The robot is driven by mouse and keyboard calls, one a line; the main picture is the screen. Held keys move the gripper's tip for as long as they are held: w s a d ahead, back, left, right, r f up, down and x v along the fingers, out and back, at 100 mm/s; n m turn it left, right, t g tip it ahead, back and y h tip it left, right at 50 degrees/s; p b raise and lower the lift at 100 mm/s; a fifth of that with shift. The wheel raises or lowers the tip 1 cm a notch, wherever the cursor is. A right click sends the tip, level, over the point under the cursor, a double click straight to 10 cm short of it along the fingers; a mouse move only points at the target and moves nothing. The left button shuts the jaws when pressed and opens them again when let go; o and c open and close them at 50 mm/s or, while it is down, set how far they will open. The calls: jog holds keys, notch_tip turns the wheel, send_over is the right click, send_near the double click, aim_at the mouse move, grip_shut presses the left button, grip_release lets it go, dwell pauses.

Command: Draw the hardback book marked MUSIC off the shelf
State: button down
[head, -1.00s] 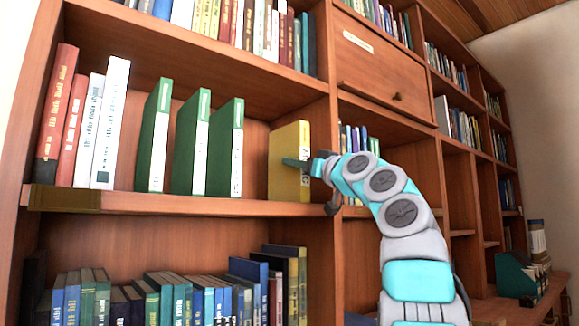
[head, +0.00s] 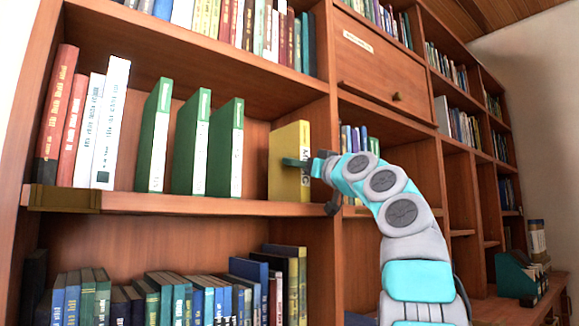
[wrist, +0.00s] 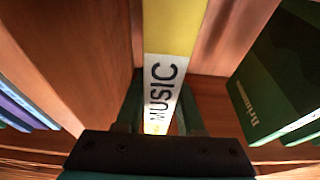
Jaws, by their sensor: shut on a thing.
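The yellow MUSIC book (head: 289,148) stands upright at the right end of the middle shelf in the head view, close to the upright divider. Its white spine label reading MUSIC (wrist: 162,90) faces the wrist camera. My gripper (head: 306,164) is at the book's spine; one dark finger lies along its left side in the head view. In the wrist view the two fingers of my gripper (wrist: 160,118) stand on either side of the spine, shut on it. The far part of the book is out of the wrist view.
Three green books stand to the left, the nearest one (head: 225,148) across a gap from the yellow book. The wooden divider (wrist: 85,50) is close on the other side. Blue and purple books (wrist: 20,105) stand beyond it. A lower shelf holds several dark books (head: 165,298).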

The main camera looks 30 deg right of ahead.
jog(key=shift+r, duration=0.1)
dwell(0.3)
jog(key=shift+r+p, duration=0.45)
jog(key=shift+p, duration=0.05)
jog(key=s+d+b, duration=0.1)
jog(key=s+b, duration=0.2)
jog(key=s, duration=1.4)
jog(key=shift+s+d+b, duration=0.15)
jog(key=shift+s+b, duration=0.15)
jog(key=shift+b, duration=0.1)
